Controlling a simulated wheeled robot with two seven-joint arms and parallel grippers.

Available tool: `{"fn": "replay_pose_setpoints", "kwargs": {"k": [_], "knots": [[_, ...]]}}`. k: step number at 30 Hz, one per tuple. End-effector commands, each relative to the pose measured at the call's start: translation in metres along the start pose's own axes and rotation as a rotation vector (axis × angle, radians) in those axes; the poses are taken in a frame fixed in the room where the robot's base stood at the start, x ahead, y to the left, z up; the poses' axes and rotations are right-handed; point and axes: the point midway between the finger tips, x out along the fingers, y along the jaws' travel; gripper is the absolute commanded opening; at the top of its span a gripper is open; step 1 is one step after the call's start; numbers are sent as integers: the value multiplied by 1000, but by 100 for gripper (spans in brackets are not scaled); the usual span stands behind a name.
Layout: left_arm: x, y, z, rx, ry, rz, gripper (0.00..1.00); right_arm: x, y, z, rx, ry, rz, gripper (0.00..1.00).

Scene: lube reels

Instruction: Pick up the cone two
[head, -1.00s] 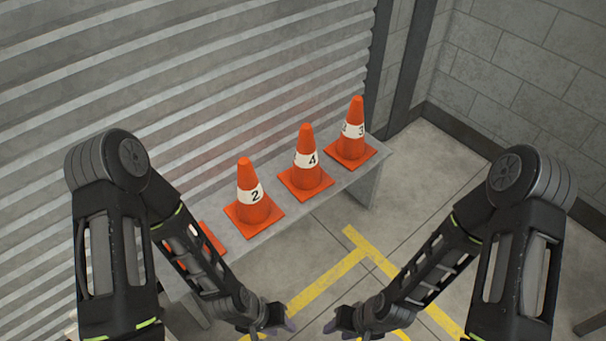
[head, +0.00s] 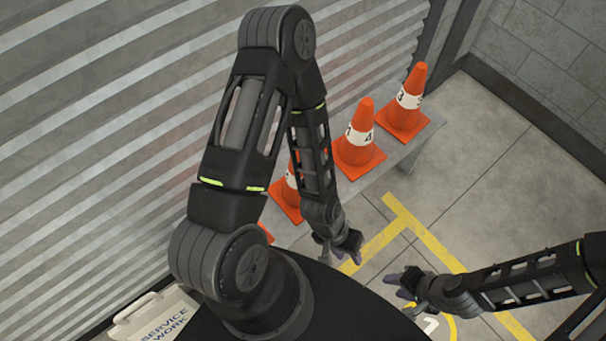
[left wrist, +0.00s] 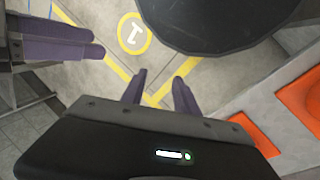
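Cone two (head: 284,201) is an orange cone on the bench, mostly hidden behind my left arm in the head view; part of its base and white band show. My left gripper (head: 346,248) is open and empty, out in front of the bench, to the right of and lower in the picture than cone two. In the left wrist view its two fingers (left wrist: 161,95) are apart over the floor. Orange cone bases show at the right there, their numbers unseen. My right gripper (head: 399,284) looks open and empty, farther right over the floor.
Cone four (head: 358,150) and cone three (head: 408,105) stand farther along the grey bench (head: 424,139). Another orange piece (head: 266,232) peeks out below cone two. A ribbed shutter (head: 100,140) is behind the bench. A "service work" sign (head: 160,322) is lower left. The floor at right is clear.

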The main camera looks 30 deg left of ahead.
Motion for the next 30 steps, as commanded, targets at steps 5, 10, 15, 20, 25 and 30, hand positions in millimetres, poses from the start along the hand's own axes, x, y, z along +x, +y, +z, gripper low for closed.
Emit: {"fn": "replay_pose_setpoints", "kwargs": {"k": [5,10,15,20,25,30], "knots": [[0,0,0,1,0,0,39,0,0,0,1,0,0,36],[2,-2,-18,22,12,8,53,9,4,0,0,0,0,36],[-6,-16,-83,126,44,15,67,40,16,0,-1,1,1,36],[-57,-60,-165,288,77,-66,78,81,32,0,-2,1,1,36],[-144,-119,-207,394,72,-235,78,112,44,0,-3,2,1,36],[-200,-148,-196,437,-28,-339,78,113,45,0,-4,2,2,36]]}}
